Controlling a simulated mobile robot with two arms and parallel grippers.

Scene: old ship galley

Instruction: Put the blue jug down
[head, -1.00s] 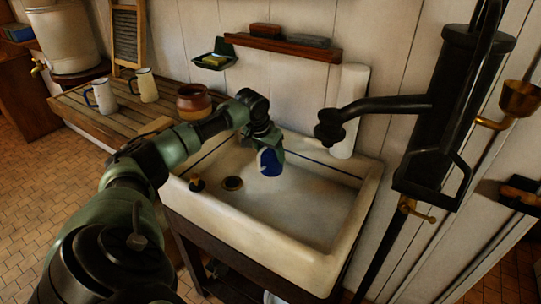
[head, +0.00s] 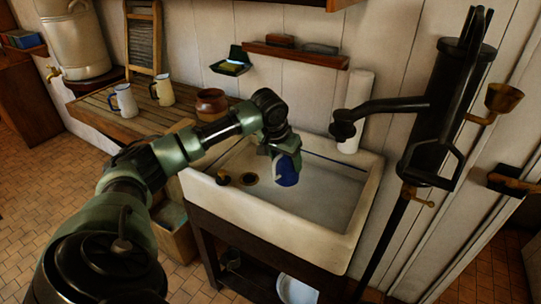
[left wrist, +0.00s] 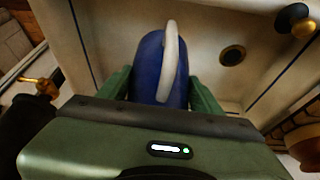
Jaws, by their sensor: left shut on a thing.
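The blue jug (head: 287,172) is in my left gripper (head: 284,153), over the basin of the white sink (head: 275,225). In the left wrist view the jug (left wrist: 150,66) sits between the two green fingers of my left gripper (left wrist: 160,88), with its pale handle facing the camera. The gripper is shut on it. In the head view the jug hangs low inside the basin; I cannot tell whether its base touches the sink floor. My right gripper is not in view.
A black pump (head: 445,110) with a spout stands at the right of the sink. The drain (head: 249,180) and a dark plug (head: 222,178) are left of the jug. The basin's right part is clear.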

